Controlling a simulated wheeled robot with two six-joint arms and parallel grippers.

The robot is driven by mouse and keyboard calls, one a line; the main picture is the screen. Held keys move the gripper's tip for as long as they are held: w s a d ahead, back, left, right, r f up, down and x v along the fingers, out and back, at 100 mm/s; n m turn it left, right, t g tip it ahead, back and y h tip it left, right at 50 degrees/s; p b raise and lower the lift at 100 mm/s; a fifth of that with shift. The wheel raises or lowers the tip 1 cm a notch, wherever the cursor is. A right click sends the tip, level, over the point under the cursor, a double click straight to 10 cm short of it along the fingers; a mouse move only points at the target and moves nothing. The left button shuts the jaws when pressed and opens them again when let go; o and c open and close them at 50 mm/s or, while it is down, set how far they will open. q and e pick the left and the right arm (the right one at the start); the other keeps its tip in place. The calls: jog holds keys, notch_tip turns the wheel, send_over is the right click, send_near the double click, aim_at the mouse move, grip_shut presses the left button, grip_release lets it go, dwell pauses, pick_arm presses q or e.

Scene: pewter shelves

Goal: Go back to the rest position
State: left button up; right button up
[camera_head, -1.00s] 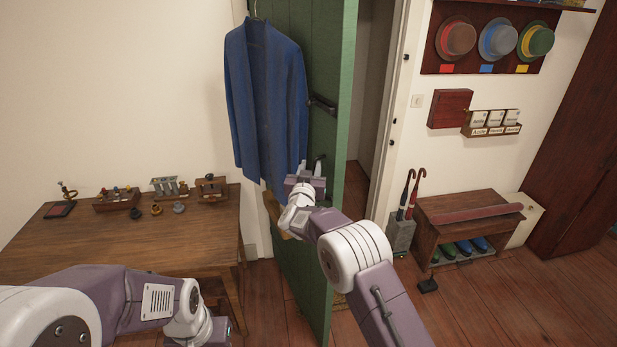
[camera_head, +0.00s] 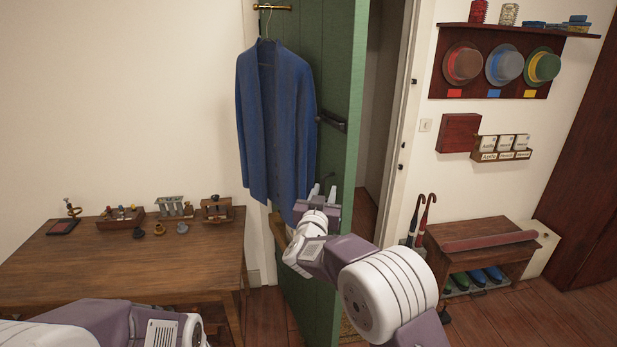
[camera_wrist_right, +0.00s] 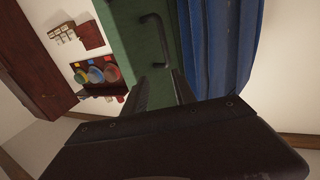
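My right gripper (camera_head: 323,193) is in front of the green door, below the blue jacket's lower right side and the dark door handle (camera_head: 332,122). Its two fingers are apart with nothing between them. In the right wrist view the fingers (camera_wrist_right: 160,92) are spread, with the handle (camera_wrist_right: 153,38) beyond them and the blue jacket (camera_wrist_right: 222,45) to the right. My left arm shows at the bottom left of the head view. Its gripper is outside the picture.
The green door (camera_head: 335,90) stands ajar, with the blue jacket (camera_head: 275,115) on a hanger from a brass hook. A wooden table (camera_head: 130,262) with small items is at left. A bench (camera_head: 485,250) with shoes and an umbrella stand (camera_head: 412,250) are at right.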

jog(key=s+d+r+g, duration=0.1)
jog(key=s+d, duration=0.1)
jog(key=d, duration=0.4)
jog(key=s+d+r, duration=0.2)
jog(key=d, duration=0.4)
jog(key=s+f+n+g+y, duration=0.1)
jog(key=s+f+g+y, duration=0.1)
jog(key=s+f+g, duration=0.5)
jog(key=s+a+f+n+g+y, duration=0.1)
jog(key=s+f+g, duration=0.7)
jog(key=s+f, duration=1.2)
jog(key=s+n+y, duration=0.1)
jog(key=s+y, duration=0.1)
jog(key=s, duration=0.5)
jog(key=shift+s+b, duration=0.25)
jog(key=shift+b, duration=0.15)
jog(key=shift+a+f, duration=0.1)
